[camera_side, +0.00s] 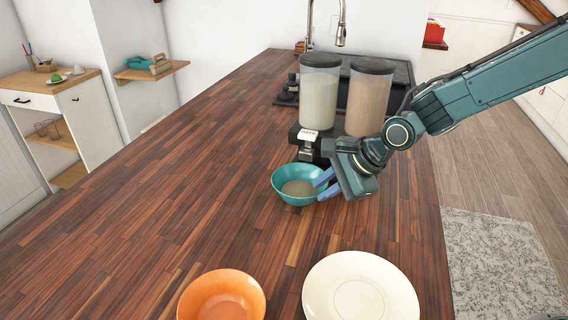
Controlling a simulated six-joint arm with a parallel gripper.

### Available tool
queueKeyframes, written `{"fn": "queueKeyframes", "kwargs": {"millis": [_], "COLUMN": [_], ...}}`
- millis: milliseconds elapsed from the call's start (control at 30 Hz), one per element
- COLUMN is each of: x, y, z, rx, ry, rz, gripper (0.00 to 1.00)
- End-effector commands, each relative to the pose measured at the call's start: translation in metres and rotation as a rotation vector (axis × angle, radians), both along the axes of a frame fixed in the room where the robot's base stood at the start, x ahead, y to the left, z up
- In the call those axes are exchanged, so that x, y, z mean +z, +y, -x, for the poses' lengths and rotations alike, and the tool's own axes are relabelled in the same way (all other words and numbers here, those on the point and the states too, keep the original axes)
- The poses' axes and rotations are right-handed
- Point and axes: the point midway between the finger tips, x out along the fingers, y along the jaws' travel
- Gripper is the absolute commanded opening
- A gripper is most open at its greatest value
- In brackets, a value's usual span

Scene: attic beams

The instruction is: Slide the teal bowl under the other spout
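The teal bowl (283,174) sits on the wooden counter in front of the dispenser, below its left spout (306,152). Some pale tan contents lie in the bottom of the bowl. The dispenser has a left container (319,95) with pale contents and a right container (368,98) with tan contents. My gripper (326,186) is at the bowl's right side, with its blue fingers at the rim. I cannot tell whether the fingers grip the rim or only touch it. The right spout is hidden behind my gripper and wrist.
An orange bowl (222,297) and a cream plate (360,293) stand at the front of the wooden counter (180,190). The counter to the left of the teal bowl is clear. A sink tap (341,25) rises behind the dispenser. The counter's right edge runs close by my arm.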

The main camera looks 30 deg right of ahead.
Motion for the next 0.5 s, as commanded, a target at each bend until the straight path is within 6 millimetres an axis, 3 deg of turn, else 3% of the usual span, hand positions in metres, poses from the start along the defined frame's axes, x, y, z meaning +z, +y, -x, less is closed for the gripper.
{"fn": "queueKeyframes", "kwargs": {"millis": [500], "x": [-0.042], "y": [0.017], "z": [-0.026], "rx": [0.001], "ry": [0.000], "rz": [0.000], "gripper": [0.17]}}
